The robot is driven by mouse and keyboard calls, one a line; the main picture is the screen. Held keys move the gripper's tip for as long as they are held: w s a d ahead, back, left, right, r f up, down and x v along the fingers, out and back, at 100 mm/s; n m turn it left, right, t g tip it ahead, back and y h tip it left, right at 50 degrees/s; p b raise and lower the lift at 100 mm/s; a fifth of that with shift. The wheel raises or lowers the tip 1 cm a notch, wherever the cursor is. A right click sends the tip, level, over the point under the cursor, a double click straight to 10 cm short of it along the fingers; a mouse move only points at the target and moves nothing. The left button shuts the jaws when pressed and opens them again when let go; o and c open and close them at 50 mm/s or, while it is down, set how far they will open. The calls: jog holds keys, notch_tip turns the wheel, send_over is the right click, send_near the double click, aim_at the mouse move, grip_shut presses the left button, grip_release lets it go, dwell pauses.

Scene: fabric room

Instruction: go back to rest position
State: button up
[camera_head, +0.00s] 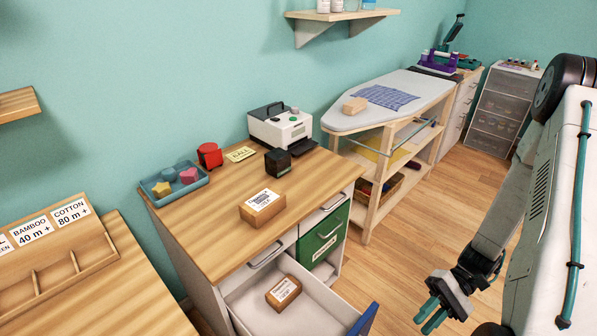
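My gripper (437,312) is at the lower right, hanging low over the wooden floor, to the right of the open drawer. Its two teal fingers are apart, with nothing between them. My arm reaches down to it from the right edge of the picture. No other frame shows the gripper closer.
The desk (345,174) has an open drawer (243,310) with a labelled box (283,292) inside. On top are another labelled box (262,206), a blue tray (158,200), a black cube (278,163) and a white machine (268,127). An ironing table (435,90) stands behind. Floor (470,200) is clear.

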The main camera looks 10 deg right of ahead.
notch_tip(320, 180, up, 25)
jog(key=w+a+n+t+h, duration=0.1)
jog(key=a+n+t+h, duration=0.15)
jog(key=h, duration=0.95)
jog(key=s+a+r+n+t+h, duration=0.1)
jog(key=s+a+r+n+t, duration=0.1)
jog(key=a+r+t, duration=0.3)
notch_tip(320, 180, up, 4)
jog(key=shift+s+f+h, duration=0.2)
jog(key=shift+s+h, duration=0.1)
jog(key=shift+s, duration=0.3)
jog(key=shift+s+a, duration=0.1)
jog(key=shift+a, duration=0.05)
